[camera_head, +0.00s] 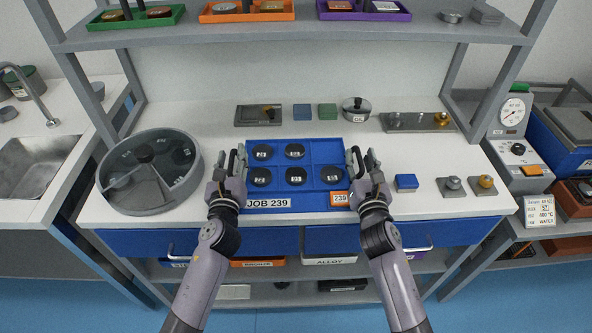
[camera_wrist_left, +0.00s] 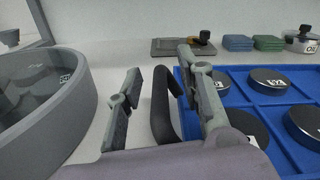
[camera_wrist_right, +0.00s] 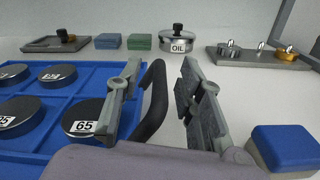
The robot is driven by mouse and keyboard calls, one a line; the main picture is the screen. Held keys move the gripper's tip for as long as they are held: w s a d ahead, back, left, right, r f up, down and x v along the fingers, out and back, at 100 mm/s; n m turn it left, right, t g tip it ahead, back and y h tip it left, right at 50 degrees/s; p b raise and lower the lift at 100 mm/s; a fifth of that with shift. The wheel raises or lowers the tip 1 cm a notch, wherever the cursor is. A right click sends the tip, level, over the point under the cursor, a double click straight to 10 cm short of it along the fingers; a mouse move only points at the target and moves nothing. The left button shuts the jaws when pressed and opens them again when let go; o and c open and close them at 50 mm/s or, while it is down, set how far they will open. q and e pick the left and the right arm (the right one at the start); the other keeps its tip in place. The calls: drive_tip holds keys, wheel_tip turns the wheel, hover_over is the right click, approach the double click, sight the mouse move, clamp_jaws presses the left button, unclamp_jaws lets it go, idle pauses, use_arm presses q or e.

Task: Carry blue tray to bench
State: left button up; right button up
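The blue tray (camera_head: 296,158) lies flat on the white bench (camera_head: 400,196). It is divided into compartments and holds several dark numbered discs (camera_head: 296,175). Black upright handles stand at its two ends: the left handle (camera_wrist_left: 163,105) and the right handle (camera_wrist_right: 152,103). My left gripper (camera_head: 234,166) is open, with one finger on each side of the left handle. My right gripper (camera_head: 363,164) is open, with one finger on each side of the right handle. In the wrist views gaps show between the fingers and the handles.
A round grey divided container (camera_head: 150,171) stands left of the tray, close to my left gripper. A blue block (camera_head: 406,182) and small weights (camera_head: 451,187) sit to the right. Blue and green blocks and an oil pot (camera_head: 356,109) stand behind. A shelf (camera_head: 290,33) overhangs the back.

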use_arm(q)
drive_tip(key=shift+c, duration=0.2)
use_arm(e)
drive_tip(key=shift+c, duration=0.2)
use_arm(q)
clamp_jaws()
use_arm(e)
clamp_jaws()
use_arm(q)
drive_tip(key=shift+w+r, duration=0.1)
drive_tip(key=shift+r, duration=0.15)
use_arm(e)
drive_tip(key=shift+w+r, duration=0.1)
drive_tip(key=shift+r, duration=0.2)
